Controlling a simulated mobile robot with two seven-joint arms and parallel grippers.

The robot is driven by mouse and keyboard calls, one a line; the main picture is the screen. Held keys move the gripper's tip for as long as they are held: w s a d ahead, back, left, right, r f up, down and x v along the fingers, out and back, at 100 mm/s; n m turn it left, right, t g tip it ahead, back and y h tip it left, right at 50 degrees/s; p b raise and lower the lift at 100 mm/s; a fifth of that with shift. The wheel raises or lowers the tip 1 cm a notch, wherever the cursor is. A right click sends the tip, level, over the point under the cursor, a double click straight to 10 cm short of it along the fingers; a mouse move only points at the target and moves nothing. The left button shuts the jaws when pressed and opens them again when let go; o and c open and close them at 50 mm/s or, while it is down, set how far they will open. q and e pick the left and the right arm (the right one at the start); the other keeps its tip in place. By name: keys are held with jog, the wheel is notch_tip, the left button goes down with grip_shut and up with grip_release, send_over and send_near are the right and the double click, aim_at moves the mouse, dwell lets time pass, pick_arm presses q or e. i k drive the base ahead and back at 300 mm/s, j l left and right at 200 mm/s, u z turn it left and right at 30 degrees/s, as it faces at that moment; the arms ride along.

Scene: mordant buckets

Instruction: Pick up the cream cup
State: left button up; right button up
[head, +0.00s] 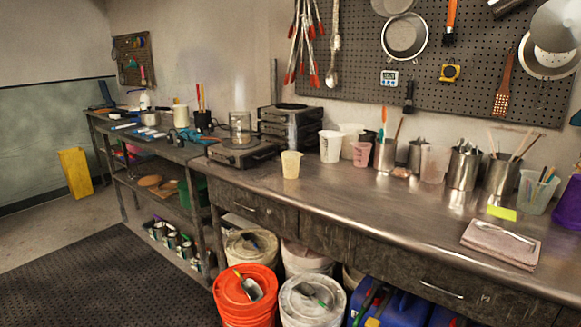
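A small cream cup (291,164) stands upright near the front edge of the metal counter (330,196), left of the middle of the head view. It is clear of the other cups, with a white cup (330,146) behind it to the right. Neither of my grippers shows in the head view.
A hot plate (243,150) with a glass beaker sits left of the cream cup. Several cups and metal tool holders line the back of the counter. A folded cloth (500,243) lies at the right. Buckets, including an orange one (246,296), stand below. The counter's front middle is clear.

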aim_at(290, 163)
jog(key=i+j+z, duration=0.15)
jog(key=z, duration=0.7)
jog(key=i+j+z, duration=0.1)
jog(key=j+z, duration=0.15)
jog(key=i+j+z, duration=0.1)
jog(key=j+z, duration=0.2)
jog(key=j, duration=0.15)
jog(key=i+j+z, duration=0.15)
jog(key=j, duration=0.65)
jog(key=j+z, duration=0.15)
jog(key=j, duration=0.6)
